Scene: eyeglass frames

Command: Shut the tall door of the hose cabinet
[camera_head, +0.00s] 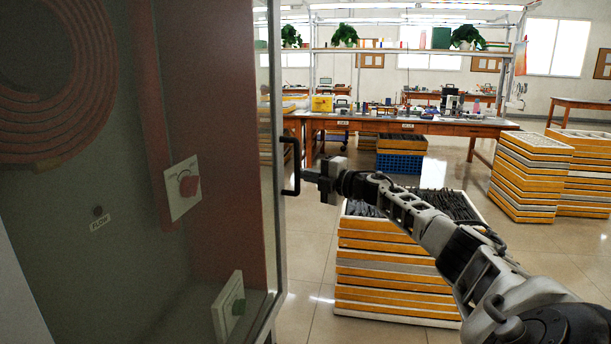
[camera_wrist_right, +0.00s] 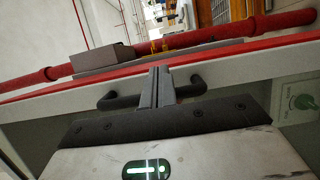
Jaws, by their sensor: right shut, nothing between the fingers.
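A black bar handle (camera_head: 291,165) sticks out to the right from that frame. My right gripper (camera_head: 308,175) is shut and empty at the handle. In the right wrist view its fingers (camera_wrist_right: 157,88) overlap the middle of the handle (camera_wrist_right: 190,90); contact is unclear. My left gripper is out of view.
A stack of orange-edged trays (camera_head: 395,275) stands behind my right arm. More stacks (camera_head: 530,178) stand at the right, and a workbench (camera_head: 400,124) crosses the back. Open tiled floor (camera_head: 305,265) lies between the door and the near stack.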

